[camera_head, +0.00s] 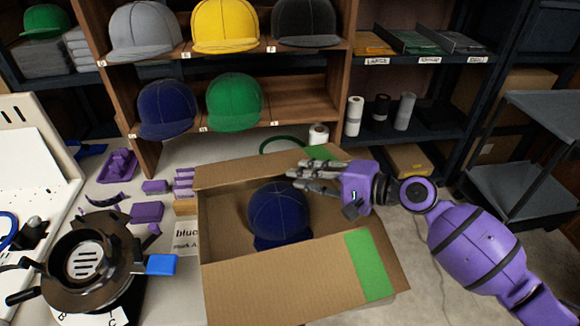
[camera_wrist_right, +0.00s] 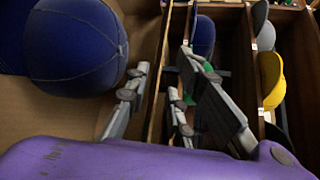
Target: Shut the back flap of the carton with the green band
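The open carton (camera_head: 285,285) stands on the bench with a dark blue cap (camera_head: 278,210) inside. A green band (camera_head: 369,266) crosses its front flap, which is folded outward. The back flap (camera_head: 235,173) is raised at the far side, with green showing near its right end. My right gripper (camera_head: 310,179) reaches in from the right over the carton's back right part, fingers extended and apart. In the right wrist view its fingers (camera_wrist_right: 165,115) are spread around the cardboard edge, with the cap (camera_wrist_right: 75,45) to their left; contact is unclear. My left gripper is out of view.
A wooden shelf (camera_head: 205,59) with several caps stands behind the carton. Purple parts (camera_head: 147,212) and a black round fixture (camera_head: 85,262) lie to the left. Thread cones (camera_head: 404,111) stand on the dark rack at right. A grey cart (camera_head: 520,190) is at far right.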

